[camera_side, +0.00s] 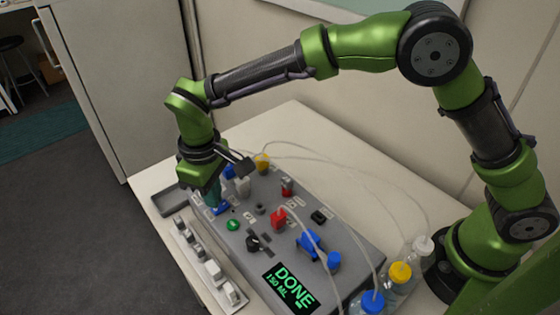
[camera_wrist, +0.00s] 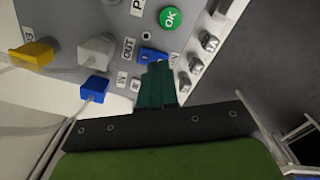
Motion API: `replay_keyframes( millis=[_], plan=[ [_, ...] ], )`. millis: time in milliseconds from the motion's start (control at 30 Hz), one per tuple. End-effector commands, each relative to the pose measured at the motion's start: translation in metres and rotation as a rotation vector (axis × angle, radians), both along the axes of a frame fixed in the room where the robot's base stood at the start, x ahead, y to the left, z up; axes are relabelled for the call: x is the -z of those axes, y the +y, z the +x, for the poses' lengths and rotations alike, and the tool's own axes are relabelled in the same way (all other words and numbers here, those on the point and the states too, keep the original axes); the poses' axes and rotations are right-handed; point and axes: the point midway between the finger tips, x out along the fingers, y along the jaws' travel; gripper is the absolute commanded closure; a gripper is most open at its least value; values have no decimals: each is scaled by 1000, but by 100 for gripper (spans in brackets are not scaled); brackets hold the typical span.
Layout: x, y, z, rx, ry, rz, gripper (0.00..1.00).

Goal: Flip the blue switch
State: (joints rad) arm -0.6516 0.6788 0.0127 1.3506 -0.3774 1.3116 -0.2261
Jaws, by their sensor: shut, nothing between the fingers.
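The blue switch (camera_wrist: 150,53) sits on the grey panel beside the OUT label in the wrist view. In the side view the blue switch (camera_side: 222,209) shows at the panel's far left corner, partly behind my gripper. My gripper (camera_side: 213,204) points down at this corner. Its teal fingers are shut with nothing between them. In the wrist view my gripper's fingertips (camera_wrist: 158,66) overlap the lower edge of the switch. I cannot tell whether they touch it.
Blue (camera_wrist: 95,88), white (camera_wrist: 97,47) and yellow (camera_wrist: 33,53) fittings stand on the other side. The panel's screen (camera_side: 290,287) reads DONE, 150 ML. Capped bottles (camera_side: 398,280) stand near my base.

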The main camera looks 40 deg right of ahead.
Motion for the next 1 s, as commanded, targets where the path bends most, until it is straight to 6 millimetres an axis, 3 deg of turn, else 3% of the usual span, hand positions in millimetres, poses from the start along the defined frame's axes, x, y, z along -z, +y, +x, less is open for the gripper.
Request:
replay_keyframes(
  millis=[600,1000],
  plan=[
    [-49,0,0,1,0,1,100],
    [-54,0,0,3,0,1,100]
  ],
)
